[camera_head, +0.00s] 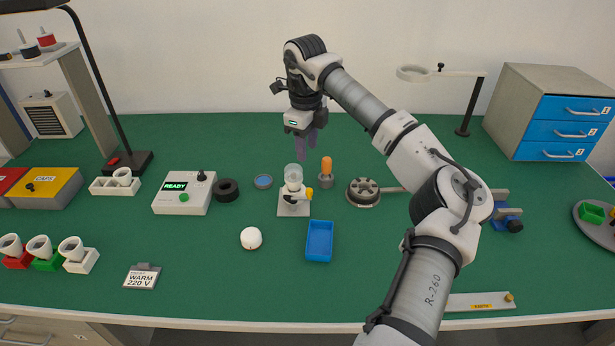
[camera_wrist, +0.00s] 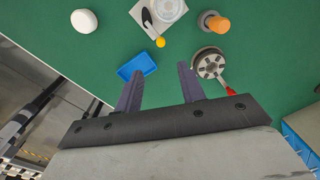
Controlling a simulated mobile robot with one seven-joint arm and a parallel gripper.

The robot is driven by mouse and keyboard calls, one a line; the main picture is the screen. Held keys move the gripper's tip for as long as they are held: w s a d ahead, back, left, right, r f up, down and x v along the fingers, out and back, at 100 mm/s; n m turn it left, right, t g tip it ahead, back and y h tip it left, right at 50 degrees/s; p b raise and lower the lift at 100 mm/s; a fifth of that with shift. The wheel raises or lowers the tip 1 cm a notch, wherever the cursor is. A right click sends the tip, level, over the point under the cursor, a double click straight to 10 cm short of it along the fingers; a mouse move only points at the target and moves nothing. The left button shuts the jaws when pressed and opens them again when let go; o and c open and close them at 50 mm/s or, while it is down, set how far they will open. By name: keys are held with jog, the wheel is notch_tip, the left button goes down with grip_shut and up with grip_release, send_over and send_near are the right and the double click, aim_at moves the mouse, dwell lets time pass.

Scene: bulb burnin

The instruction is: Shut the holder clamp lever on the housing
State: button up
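The housing (camera_head: 286,209) is a small pale block on a square plate, with a clear bulb (camera_head: 293,173) upright on it. Its clamp lever has a dark arm and a yellow-orange knob (camera_head: 309,191), which sticks out to the right in the head view. In the wrist view the knob (camera_wrist: 160,43) lies at the near edge of the plate (camera_wrist: 137,12), beside the dark lever arm (camera_wrist: 147,18). I cannot tell how far the lever is turned. My gripper (camera_head: 306,150) hangs above and behind the housing, fingers pointing down. Its fingers (camera_wrist: 160,72) are apart with nothing between them.
An orange cylinder in a dark base (camera_head: 326,171) stands close right of the housing. A blue tray (camera_head: 319,255) lies in front, with a white dome (camera_head: 251,238) left of it. A round grey fixture (camera_head: 363,192) is farther right. A READY box (camera_head: 184,195) is left.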

aim_at(309, 190)
jog(key=f+p, duration=0.1)
jog(key=f, duration=0.3)
jog(key=f+p, duration=0.1)
jog(key=f, duration=0.4)
jog(key=f+p, duration=0.2)
jog(key=f, duration=0.2)
jog(key=shift+w+d+f, duration=0.25)
jog(key=shift+w+f, duration=0.05)
jog(key=shift+f, duration=0.05)
grip_shut()
